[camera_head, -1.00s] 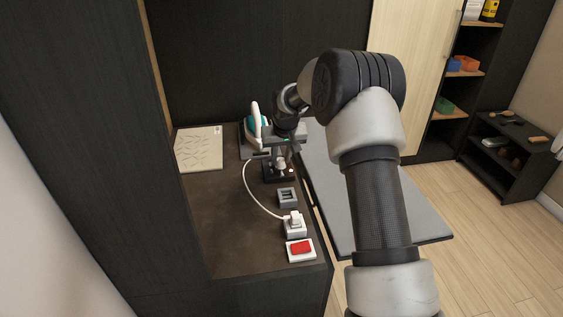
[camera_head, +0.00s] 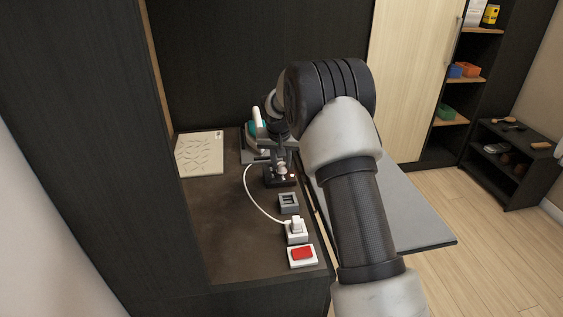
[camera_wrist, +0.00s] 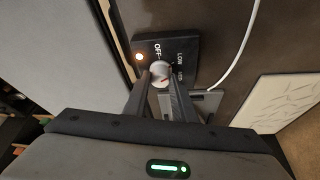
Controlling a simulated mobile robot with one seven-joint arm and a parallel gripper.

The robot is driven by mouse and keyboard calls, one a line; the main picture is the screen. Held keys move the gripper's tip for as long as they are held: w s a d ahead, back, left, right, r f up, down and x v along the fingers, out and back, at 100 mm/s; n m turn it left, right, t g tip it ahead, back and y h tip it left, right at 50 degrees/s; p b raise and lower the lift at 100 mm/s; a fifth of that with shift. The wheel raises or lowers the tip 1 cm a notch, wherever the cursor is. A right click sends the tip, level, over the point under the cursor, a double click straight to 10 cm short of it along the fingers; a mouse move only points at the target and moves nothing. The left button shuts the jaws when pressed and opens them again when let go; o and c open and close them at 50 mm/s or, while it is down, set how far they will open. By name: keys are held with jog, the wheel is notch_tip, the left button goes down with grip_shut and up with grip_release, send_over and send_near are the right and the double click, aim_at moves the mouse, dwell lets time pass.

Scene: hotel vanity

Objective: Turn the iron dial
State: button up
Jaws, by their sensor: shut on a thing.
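The iron dial (camera_wrist: 160,71) is a round silver knob on a black box (camera_wrist: 188,46) marked OFF, LOW and another partly unclear word. An orange light (camera_wrist: 139,57) glows on the box beside OFF. My gripper (camera_wrist: 159,80) has its two fingers on either side of the knob, shut on it. In the head view the black box (camera_head: 289,182) sits on the dark counter, with my gripper (camera_head: 281,165) above it. The teal and white iron (camera_head: 257,118) stands just behind, partly hidden by my wrist.
A white cord (camera_head: 250,196) runs from near the iron to a plug in a white socket (camera_head: 297,236). A grey switch (camera_head: 289,203) and a red button (camera_head: 302,254) line the counter's right edge. A patterned pale panel (camera_head: 199,153) lies at left. The counter's front left is bare.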

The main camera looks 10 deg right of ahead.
jog(key=o, duration=1)
jog(key=shift+f, duration=0.1)
jog(key=p+v, duration=0.1)
jog(key=v, duration=1.6)
jog(key=shift+r, duration=0.2)
jog(key=shift+r, duration=0.1)
jog(key=s+d+r+n+p, duration=0.15)
jog(key=s+r+p, duration=0.45)
jog(key=s+r, duration=0.95)
jog(key=shift+n+t+y, duration=0.6)
jog(key=shift+n, duration=0.15)
jog(key=s+p, duration=0.2)
jog(key=s, duration=0.5)
jog(key=s+p, duration=0.1)
jog(key=s, duration=0.7)
jog(key=s+p, duration=0.2)
jog(key=s, duration=0.5)
jog(key=shift+s+d+r+p, duration=0.2)
jog(key=shift+s+r+p, duration=0.1)
jog(key=shift+r, duration=0.1)
